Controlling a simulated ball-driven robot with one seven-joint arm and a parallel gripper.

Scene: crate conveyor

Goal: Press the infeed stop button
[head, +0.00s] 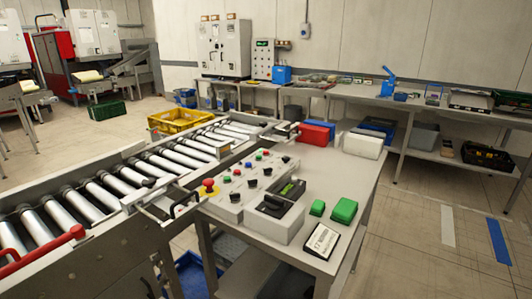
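A grey control box (236,202) stands on the metal table (345,185) beside the roller conveyor. Its sloped top carries several small coloured buttons and black knobs. A red mushroom button (208,184) sits at its near left end. Small red buttons and a green button are among those on the top. The labels are too small to read, so I cannot tell which one is the infeed stop button. My gripper is not in view.
The roller conveyor (150,162) runs along the table's left, with a yellow crate (181,120) at its far side. A grey device (275,213), green blocks (343,210) and a sign (322,241) stand right of the control box. Floor on the right is mostly clear.

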